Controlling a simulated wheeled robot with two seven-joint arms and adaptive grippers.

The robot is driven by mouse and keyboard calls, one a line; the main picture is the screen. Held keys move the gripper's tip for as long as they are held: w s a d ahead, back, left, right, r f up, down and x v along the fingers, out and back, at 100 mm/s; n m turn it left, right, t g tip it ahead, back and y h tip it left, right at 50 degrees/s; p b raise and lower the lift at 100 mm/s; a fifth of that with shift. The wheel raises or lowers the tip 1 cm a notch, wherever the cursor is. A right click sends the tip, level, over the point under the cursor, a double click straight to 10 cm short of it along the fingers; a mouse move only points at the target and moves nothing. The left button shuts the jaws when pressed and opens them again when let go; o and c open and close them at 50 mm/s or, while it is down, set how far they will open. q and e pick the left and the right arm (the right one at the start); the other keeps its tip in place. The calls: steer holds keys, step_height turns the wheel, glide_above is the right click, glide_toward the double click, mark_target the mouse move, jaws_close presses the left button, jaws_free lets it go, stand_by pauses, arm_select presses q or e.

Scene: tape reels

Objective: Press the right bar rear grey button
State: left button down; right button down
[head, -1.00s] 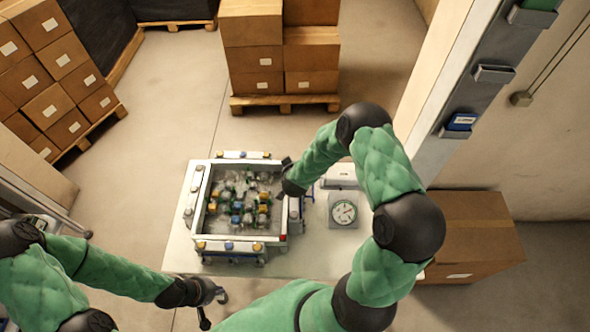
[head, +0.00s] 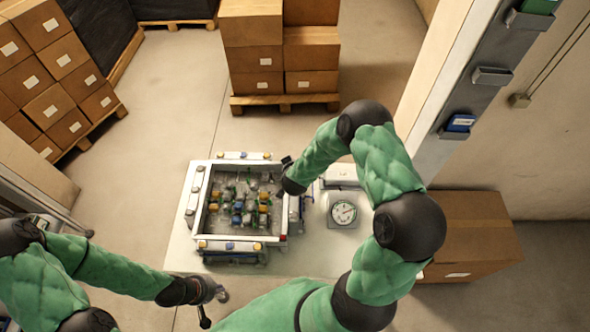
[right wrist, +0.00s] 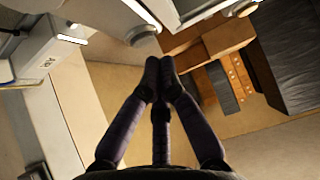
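A framed tray (head: 198,213) of small coloured parts stands on the white table, with bars carrying buttons along its sides. The right bar (head: 294,214) is partly covered by my right wrist, and its rear end is hidden in the head view. In the right wrist view a grey round knob-like button (right wrist: 144,37) shows just beyond the fingertips of my right gripper (right wrist: 158,76). Those fingers are together and empty; I cannot tell whether they touch it. My left gripper (head: 213,308) is open and empty near the table's front left corner.
A round dial gauge (head: 343,212) and a white box (head: 340,174) stand right of the tray. A cardboard box (head: 473,235) is beyond the table's right side. Stacked cartons (head: 265,60) stand on a pallet behind.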

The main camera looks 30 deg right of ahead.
steer(key=shift+r+p, duration=1.85)
steer(key=shift+r, duration=0.65)
steer(key=shift+f, duration=0.1)
